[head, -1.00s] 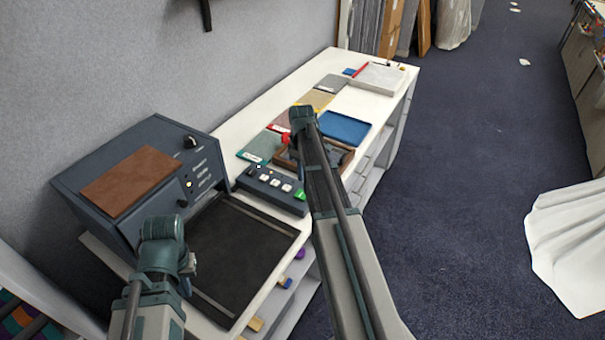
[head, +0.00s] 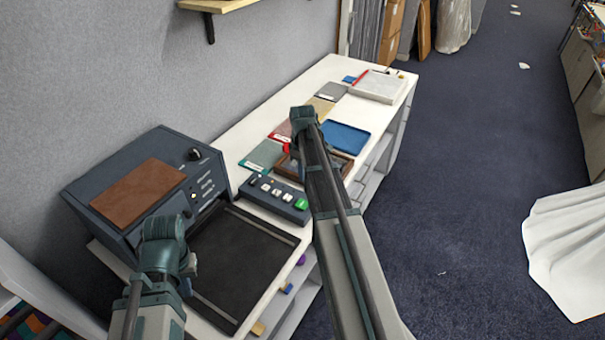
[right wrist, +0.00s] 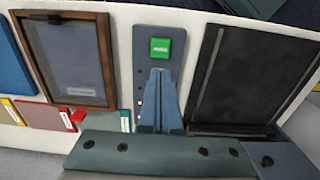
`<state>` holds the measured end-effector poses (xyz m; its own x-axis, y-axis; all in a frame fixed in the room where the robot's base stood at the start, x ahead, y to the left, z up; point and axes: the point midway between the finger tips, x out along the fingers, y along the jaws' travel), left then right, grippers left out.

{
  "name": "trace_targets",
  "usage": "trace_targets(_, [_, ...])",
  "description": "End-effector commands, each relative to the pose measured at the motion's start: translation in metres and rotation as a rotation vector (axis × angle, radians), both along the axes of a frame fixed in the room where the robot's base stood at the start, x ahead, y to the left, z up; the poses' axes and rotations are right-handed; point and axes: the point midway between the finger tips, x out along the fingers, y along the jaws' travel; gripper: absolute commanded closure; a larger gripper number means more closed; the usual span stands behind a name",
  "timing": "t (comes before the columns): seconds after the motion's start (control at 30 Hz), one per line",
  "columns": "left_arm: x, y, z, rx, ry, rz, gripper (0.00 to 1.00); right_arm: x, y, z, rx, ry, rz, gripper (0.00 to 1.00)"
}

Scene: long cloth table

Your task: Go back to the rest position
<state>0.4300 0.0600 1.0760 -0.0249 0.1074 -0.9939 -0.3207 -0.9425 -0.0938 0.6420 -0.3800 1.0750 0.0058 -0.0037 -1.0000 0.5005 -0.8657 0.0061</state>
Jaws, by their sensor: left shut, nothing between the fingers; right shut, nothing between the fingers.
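My right arm (head: 332,225) reaches up the middle of the head view, its teal joint (head: 303,120) over the table. Its gripper is hidden there. In the right wrist view my right gripper (right wrist: 159,72) is shut and empty, in front of the dark control panel (right wrist: 144,60) and just below its green button (right wrist: 160,47). I cannot tell the height of the fingers over the panel. My left arm (head: 160,260) stands at the lower left of the head view, in front of the dark machine (head: 215,190). The left fingers do not show.
The white table (head: 240,148) runs along the grey wall. A black tray (head: 240,262), a brown wooden frame (head: 345,165) and a blue tray (head: 345,138) lie on it. A wooden shelf (head: 215,5) hangs above. Open carpet (head: 455,210) lies to the right.

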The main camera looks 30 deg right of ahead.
Motion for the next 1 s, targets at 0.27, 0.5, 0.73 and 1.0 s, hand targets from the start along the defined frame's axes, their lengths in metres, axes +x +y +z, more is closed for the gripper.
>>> trace_targets(0.27, [0.000,0.000,0.000,0.000,0.000,0.000,1.00,0.000,0.001,0.000,0.000,0.000,0.000,1.00])
trace_targets(0.5, [0.000,0.000,-0.021,0.000,0.000,-0.001,1.00,-0.031,0.092,-0.021,-0.012,0.016,-0.023,1.00])
trace_targets(0.73, [0.000,0.000,-0.051,0.001,0.000,-0.004,1.00,-0.111,0.227,-0.050,-0.055,0.031,-0.093,1.00])
trace_targets(1.0, [0.000,0.000,-0.072,0.001,0.000,-0.006,1.00,-0.192,0.304,-0.071,-0.096,0.024,-0.166,1.00])
